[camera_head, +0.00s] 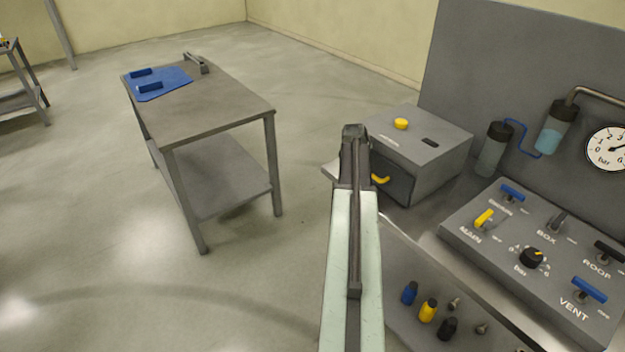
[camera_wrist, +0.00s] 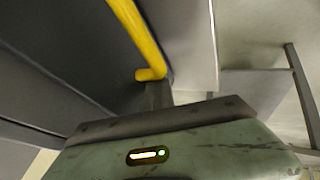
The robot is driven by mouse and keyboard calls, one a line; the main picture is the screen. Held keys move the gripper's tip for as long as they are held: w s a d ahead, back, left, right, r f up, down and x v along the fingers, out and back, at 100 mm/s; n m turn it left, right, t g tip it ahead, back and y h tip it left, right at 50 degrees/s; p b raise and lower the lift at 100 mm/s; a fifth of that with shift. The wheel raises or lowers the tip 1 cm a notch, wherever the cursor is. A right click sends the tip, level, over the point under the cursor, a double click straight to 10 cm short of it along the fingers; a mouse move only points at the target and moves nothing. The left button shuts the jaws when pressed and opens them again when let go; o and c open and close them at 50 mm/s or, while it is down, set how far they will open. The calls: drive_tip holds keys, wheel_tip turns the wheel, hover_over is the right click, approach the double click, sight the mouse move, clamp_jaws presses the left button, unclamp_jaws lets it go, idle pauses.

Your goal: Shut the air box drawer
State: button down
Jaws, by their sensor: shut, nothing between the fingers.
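The air box (camera_head: 447,150) is a grey box at the right with a yellow button on top. Its dark drawer front (camera_head: 400,188) faces left and bears a yellow handle (camera_head: 381,180). How far the drawer stands out is hard to tell, because my arm covers part of it. My gripper (camera_head: 355,132) is shut and empty in front of the drawer. In the wrist view the yellow handle (camera_wrist: 140,38) crosses the top, over a dark grey face. The fingers (camera_wrist: 158,94) are by the handle's lower end; I cannot tell whether they touch it.
A control panel (camera_head: 535,250) with switches and a knob stands at the right, below a gauge (camera_head: 607,148) and two cylinders. Several small coloured parts (camera_head: 428,310) lie on the bench in front. A grey table (camera_head: 215,110) with a blue mat stands left. Open floor lies between.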

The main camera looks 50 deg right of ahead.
drive_tip(key=shift+d+r, duration=0.2)
drive_tip(key=shift+d, duration=0.25)
drive_tip(key=shift+a, duration=0.1)
drive_tip(key=shift+a, duration=0.2)
drive_tip(key=a, duration=0.4)
drive_tip(key=shift+w+a+f, duration=0.1)
drive_tip(key=shift+w+a, duration=0.15)
drive_tip(key=shift+a, duration=0.1)
drive_tip(key=p+v, duration=0.8)
drive_tip(key=v, duration=0.1)
drive_tip(key=shift+r, duration=0.3)
drive_tip(key=shift+a, duration=0.1)
